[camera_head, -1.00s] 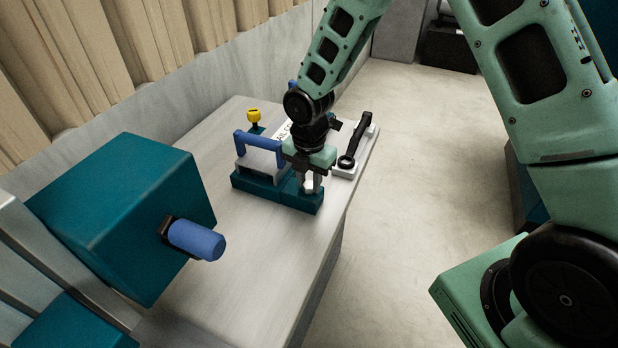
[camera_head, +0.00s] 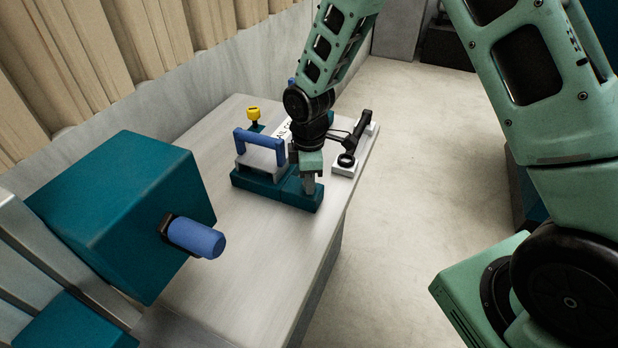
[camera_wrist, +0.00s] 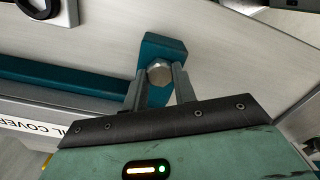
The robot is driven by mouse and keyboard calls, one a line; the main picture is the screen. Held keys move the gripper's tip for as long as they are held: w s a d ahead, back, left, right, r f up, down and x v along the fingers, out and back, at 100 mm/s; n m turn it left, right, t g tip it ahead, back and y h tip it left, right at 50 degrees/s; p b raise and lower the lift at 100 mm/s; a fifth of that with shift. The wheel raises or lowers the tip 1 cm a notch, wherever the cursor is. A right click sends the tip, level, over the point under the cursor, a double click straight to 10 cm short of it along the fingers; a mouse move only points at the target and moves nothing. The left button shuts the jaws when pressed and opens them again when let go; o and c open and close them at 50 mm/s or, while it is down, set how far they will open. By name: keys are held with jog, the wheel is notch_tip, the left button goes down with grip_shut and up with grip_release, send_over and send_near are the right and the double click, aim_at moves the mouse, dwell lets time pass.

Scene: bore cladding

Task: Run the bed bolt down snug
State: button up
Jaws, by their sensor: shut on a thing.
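The bed bolt shows in the wrist view as a silver hex head (camera_wrist: 159,73) on a teal block (camera_wrist: 165,48). My gripper (camera_wrist: 158,82) has its two grey fingers on either side of the bolt head, shut on it. In the head view my gripper (camera_head: 309,184) points down onto the right end of the teal base (camera_head: 292,195) on the bench. The bolt is hidden there behind the fingers. How far the bolt is threaded in cannot be seen.
A blue handle (camera_head: 258,138) on a grey block stands left of my gripper. A black wrench-like tool (camera_head: 357,138) lies on a white holder to the right. A yellow knob (camera_head: 253,114) stands behind.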

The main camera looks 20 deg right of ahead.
jog(key=m, duration=0.3)
jog(key=shift+r+m, duration=0.15)
jog(key=shift+m, duration=0.25)
jog(key=m, duration=0.3)
jog(key=shift+w+m, duration=0.1)
jog(key=shift+m, duration=0.2)
jog(key=m, duration=0.6)
jog(key=shift+r+p, duration=0.1)
jog(key=shift+p, duration=0.2)
jog(key=m+p, duration=0.1)
jog(key=m, duration=0.4)
jog(key=shift+m, duration=0.4)
jog(key=m+p, duration=0.2)
jog(key=m, duration=0.2)
jog(key=shift+m, duration=0.4)
jog(key=o, duration=0.9)
jog(key=shift+o, duration=0.5)
